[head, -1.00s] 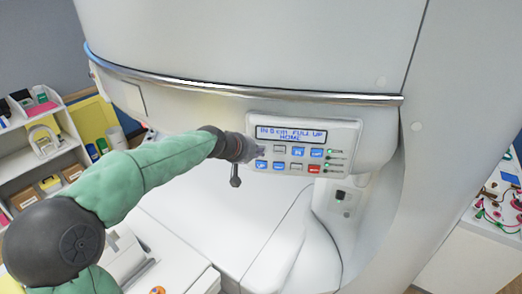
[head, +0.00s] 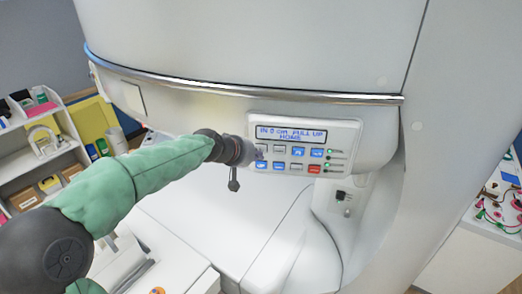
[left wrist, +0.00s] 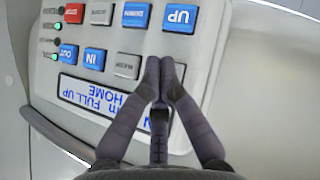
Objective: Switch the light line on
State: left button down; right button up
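The control panel (head: 304,143) is on the white scanner's front, with a lit display (head: 291,134) and two rows of blue, grey and red buttons. My left gripper (head: 257,155) is at the panel's left end. In the left wrist view its fingertips (left wrist: 161,72) are together, empty, pointing at the button area beside a grey button (left wrist: 127,66) and below the blue UP button (left wrist: 181,18). The fingers hide the end of that row, where the top-left grey button (head: 262,147) sits. Contact cannot be told. Small green lamps (head: 327,153) glow at the panel's right. My right gripper is not in view.
The chrome rail (head: 240,91) curves above the panel. The white patient table (head: 205,215) lies below my left arm. Shelves (head: 40,150) stand at the left and a bench with cables (head: 495,210) at the right. Space in front of the panel's right half is clear.

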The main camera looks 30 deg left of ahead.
pick_arm(q)
jog(key=shift+s+d, duration=0.3)
jog(key=shift+s, duration=0.5)
jog(key=shift+s+d, duration=0.35)
jog(key=shift+s, duration=0.4)
jog(key=shift+s+d, duration=0.3)
jog(key=shift+s, duration=0.5)
dwell(0.4)
